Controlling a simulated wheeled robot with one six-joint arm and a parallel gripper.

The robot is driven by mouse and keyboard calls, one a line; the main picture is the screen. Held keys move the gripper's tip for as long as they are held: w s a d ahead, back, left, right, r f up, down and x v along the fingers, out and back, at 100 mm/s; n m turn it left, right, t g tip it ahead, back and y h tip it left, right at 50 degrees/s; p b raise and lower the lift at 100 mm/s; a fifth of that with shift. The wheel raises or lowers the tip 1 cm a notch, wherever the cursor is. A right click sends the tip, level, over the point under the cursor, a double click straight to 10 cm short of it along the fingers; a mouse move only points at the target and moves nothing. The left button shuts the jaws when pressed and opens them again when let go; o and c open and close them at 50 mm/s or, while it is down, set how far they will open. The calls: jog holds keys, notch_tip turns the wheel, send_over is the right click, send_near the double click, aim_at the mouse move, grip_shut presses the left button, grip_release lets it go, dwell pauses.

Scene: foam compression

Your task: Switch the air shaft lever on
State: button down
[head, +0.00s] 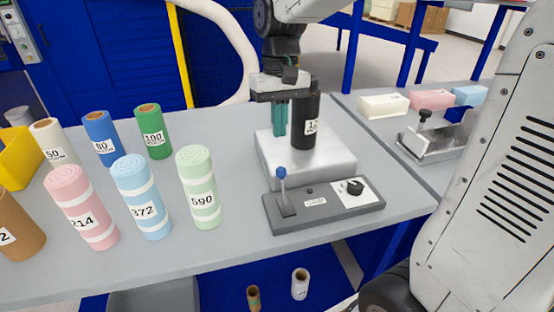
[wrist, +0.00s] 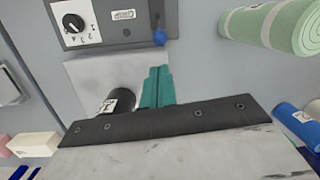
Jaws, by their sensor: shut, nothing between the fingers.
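The lever (head: 283,190) has a blue ball knob and stands nearly upright on the left part of a grey control box (head: 318,216). Its blue knob also shows in the wrist view (wrist: 160,38), with the box (wrist: 160,12) around it. My gripper (head: 281,132) has teal fingers, closed together with nothing between them. It is above the pale metal block (head: 340,165) behind the control box, apart from the lever. The fingers also show in the wrist view (wrist: 158,85), pointing toward the box. Which lever position is on cannot be told.
A black labelled cylinder (head: 306,132) stands on the block close to my fingers. A black dial (head: 355,187) is right of the lever. Foam rolls (head: 198,190) and coloured tubes (head: 153,135) stand to the left. A metal fixture (head: 432,146) and foam blocks (head: 383,105) are right.

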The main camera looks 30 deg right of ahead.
jog(key=shift+w+r, duration=0.35)
jog(key=shift+r, duration=0.1)
send_near(283, 187)
jog(key=w+f, duration=0.1)
jog(key=f, duration=0.1)
jog(key=w+f, duration=0.1)
jog(key=f, duration=0.1)
jog(key=w+f, duration=0.1)
jog(key=f, duration=0.1)
jog(key=shift+w+d, duration=0.1)
jog(key=shift+w, duration=0.1)
jog(key=shift+r+t, duration=0.2)
jog(key=shift+t, duration=0.1)
